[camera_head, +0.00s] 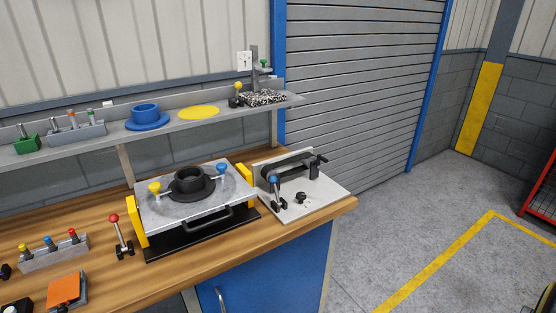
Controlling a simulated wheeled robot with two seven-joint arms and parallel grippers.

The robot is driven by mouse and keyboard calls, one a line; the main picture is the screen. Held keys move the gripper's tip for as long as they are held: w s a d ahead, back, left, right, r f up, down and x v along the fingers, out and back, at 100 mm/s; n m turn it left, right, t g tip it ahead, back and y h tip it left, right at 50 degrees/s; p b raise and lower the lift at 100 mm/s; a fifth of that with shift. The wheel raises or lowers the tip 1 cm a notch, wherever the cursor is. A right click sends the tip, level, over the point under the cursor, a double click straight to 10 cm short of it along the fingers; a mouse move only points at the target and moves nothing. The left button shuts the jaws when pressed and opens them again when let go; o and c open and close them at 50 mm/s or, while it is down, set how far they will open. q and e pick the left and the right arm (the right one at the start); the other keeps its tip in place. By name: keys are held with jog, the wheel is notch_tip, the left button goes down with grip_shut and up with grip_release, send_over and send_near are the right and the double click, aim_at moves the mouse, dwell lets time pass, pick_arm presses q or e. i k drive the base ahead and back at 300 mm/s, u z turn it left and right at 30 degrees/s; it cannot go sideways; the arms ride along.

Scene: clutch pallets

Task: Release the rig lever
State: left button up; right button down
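A silver plate (165,215) with a black round hub (189,179) sits between yellow end blocks on a black base on the wooden bench. A yellow knob (154,188) and a blue knob (222,168) stand on this plate. A lever with a red knob (114,218) stands nearly upright just left of it. A grey plate unit (318,195) to the right carries a lever with a blue knob (274,180), also nearly upright. I cannot tell from the picture which lever is the rig lever. Neither of my grippers is in view.
A shelf (170,124) above the bench holds a blue flanged ring (147,117), a yellow disc (198,112), a green holder (27,142) and a stand (262,96). A small block with coloured knobs (55,256) and an orange pad (63,290) lie front left.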

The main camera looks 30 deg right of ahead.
aim_at(273, 179)
jog(key=k, duration=0.6)
jog(key=z, duration=1.1)
jog(key=i, duration=1.5)
jog(key=u, duration=0.65)
jog(key=i, duration=0.3)
jog(key=u, duration=0.4)
